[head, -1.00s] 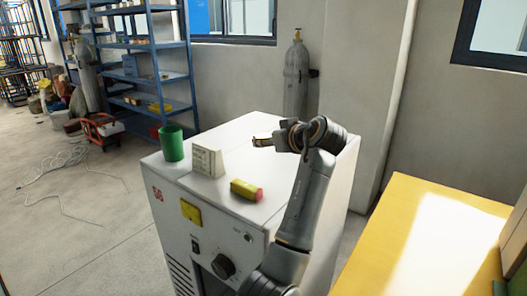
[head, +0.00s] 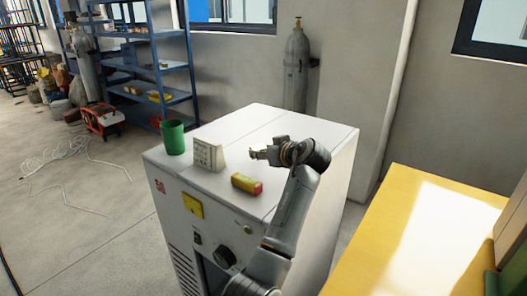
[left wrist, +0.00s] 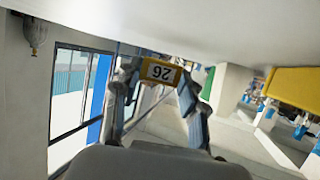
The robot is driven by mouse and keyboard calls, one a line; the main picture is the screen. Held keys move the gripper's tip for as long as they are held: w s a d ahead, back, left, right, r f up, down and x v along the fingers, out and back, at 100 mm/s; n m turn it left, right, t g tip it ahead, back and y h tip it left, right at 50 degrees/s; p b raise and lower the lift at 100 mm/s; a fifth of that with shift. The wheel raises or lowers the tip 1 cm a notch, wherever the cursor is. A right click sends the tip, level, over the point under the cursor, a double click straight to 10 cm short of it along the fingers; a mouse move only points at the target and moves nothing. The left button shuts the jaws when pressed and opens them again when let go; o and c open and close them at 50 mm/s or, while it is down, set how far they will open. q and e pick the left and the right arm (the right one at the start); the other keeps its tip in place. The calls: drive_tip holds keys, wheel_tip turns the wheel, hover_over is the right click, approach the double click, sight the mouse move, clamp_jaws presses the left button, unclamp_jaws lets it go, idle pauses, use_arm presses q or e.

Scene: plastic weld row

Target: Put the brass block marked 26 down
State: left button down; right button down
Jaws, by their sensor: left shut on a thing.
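The brass block marked 26 (left wrist: 160,72) is held between the two fingertips of my left gripper (left wrist: 158,76) in the left wrist view, its number upside down. In the head view my left gripper (head: 256,153) is over the top of the white cabinet (head: 290,135), close above it. The block is too small there to make out clearly. In the wrist view the white surface fills the top edge, near the block. I cannot tell whether the block touches it. My right gripper is not in view.
On the cabinet top stand a green cup (head: 173,137), a white card-like stand (head: 208,155) and a yellow block with a red end (head: 246,184), all left of or in front of the gripper. The cabinet's back right top is clear. A yellow table (head: 420,230) is at right.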

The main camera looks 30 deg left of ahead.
use_arm(q)
drive_tip(key=shift+s+f+b, duration=0.1)
drive_tip(key=shift+f+b, duration=0.2)
drive_tip(key=shift+f, duration=0.2)
drive_tip(key=c, duration=0.8)
unclamp_jaws()
drive_tip(key=shift+d+f, duration=0.1)
drive_tip(key=shift+f, duration=0.15)
drive_tip(key=shift+o, duration=0.2)
drive_tip(key=shift+s, duration=0.1)
drive_tip(key=shift+r+p, duration=0.7)
drive_tip(key=shift+r, duration=0.15)
drive_tip(key=shift+s+d+f+b, duration=0.1)
drive_tip(key=shift+s+d+b, duration=0.1)
drive_tip(key=shift+d+b, duration=0.5)
drive_tip(key=v, duration=0.3)
drive_tip(key=b+v, duration=0.1)
drive_tip(key=v, duration=0.2)
drive_tip(key=b+v, duration=0.1)
drive_tip(key=v, duration=0.2)
drive_tip(key=shift+a+r, duration=0.1)
drive_tip(key=shift+r, duration=0.3)
drive_tip(key=shift+s+d+r, duration=0.3)
drive_tip(key=shift+d+r, duration=0.1)
drive_tip(key=shift+d, duration=0.15)
